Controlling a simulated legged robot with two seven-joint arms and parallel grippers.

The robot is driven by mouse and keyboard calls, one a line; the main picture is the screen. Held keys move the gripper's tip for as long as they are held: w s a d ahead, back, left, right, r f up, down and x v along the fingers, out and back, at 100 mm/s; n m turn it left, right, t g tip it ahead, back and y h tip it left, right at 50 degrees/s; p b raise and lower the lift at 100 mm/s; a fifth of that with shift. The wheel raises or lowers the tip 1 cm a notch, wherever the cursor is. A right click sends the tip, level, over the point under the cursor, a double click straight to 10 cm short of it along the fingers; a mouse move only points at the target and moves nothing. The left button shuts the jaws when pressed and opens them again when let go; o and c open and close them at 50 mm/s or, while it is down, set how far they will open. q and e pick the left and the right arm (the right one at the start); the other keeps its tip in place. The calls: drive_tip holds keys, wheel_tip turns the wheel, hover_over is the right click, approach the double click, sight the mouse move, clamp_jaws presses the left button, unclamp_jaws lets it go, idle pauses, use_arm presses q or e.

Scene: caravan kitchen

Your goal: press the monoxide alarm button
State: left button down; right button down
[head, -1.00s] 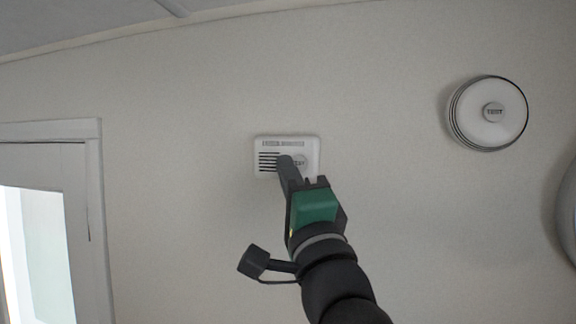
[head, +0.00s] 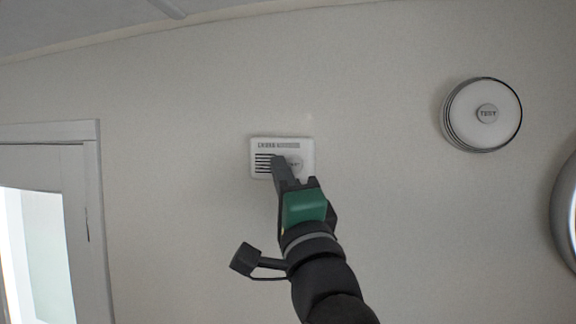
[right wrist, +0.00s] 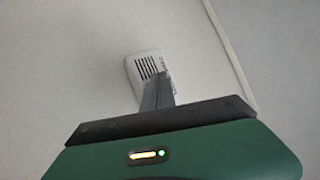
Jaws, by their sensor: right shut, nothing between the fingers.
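The monoxide alarm (head: 283,146) is a small white box on the wall, with dark slots on its left and a round button (head: 294,163) right of them. My right gripper (head: 277,160) is shut and empty. Its tip overlaps the slots just left of the button in the head view and hides part of the lower front. In the right wrist view the alarm (right wrist: 143,66) shows past the gripper fingers (right wrist: 157,85), which cover the button area. I cannot tell whether the tip touches the alarm. My left gripper is not in view.
A round white detector (head: 482,114) marked TEST is on the wall at the upper right. A white-framed door (head: 50,200) is at the left. A round rimmed object (head: 566,215) is at the right edge. The wall around the alarm is clear.

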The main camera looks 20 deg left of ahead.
drive_tip(key=shift+w+d, duration=0.1)
drive_tip(key=shift+d, duration=0.6)
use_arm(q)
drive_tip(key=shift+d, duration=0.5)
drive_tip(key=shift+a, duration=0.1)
use_arm(e)
drive_tip(key=shift+a, duration=0.25)
use_arm(q)
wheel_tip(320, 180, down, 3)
drive_tip(key=b, duration=0.3)
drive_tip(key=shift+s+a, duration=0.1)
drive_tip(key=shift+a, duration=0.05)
use_arm(e)
drive_tip(key=s, duration=0.7)
drive_tip(key=shift+s, duration=0.2)
drive_tip(key=shift+w, duration=0.15)
drive_tip(key=shift+r, duration=0.1)
